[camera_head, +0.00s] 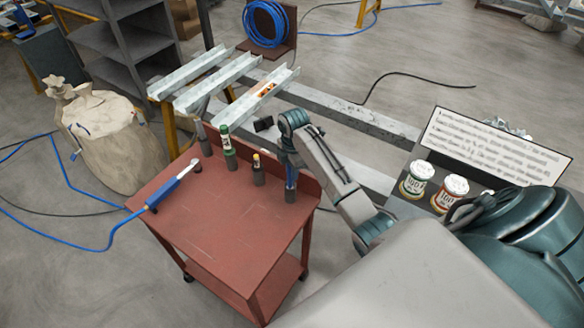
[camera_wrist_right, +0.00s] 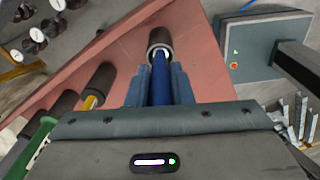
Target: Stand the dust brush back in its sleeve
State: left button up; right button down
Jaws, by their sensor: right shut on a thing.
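My right gripper (camera_head: 291,168) is above the right end of the row on the red cart. In the right wrist view, its fingers (camera_wrist_right: 160,88) are shut on a blue handle, which I take for the dust brush (camera_wrist_right: 161,80). The handle points down toward a dark grey sleeve (camera_wrist_right: 158,38). Its light-coloured lower end shows at the sleeve's mouth. I cannot tell how deep it sits. In the head view the sleeve (camera_head: 290,194) stands on the cart directly below the gripper. The blue handle (camera_head: 290,175) is mostly covered by the gripper there. My left gripper is not in view.
On the red cart (camera_head: 230,215), other sleeves hold a green-capped item (camera_head: 228,140) and a yellow-topped item (camera_head: 257,162). A blue tool with a hose (camera_head: 172,188) lies at the cart's left. The cart's front is clear. Cans (camera_head: 418,178) stand at the right.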

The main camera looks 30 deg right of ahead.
jog(key=shift+f+b, duration=0.3)
jog(key=shift+f, duration=0.7)
jog(key=c, duration=1.2)
grip_release()
notch_tip(320, 180, up, 5)
jog(key=shift+w+d+f+b, duration=0.1)
jog(key=shift+d+b, duration=0.05)
jog(key=shift+b, duration=0.85)
notch_tip(320, 180, up, 5)
jog(key=shift+r+p, duration=0.1)
jog(key=shift+p, duration=0.95)
jog(key=shift+r+p, duration=0.45)
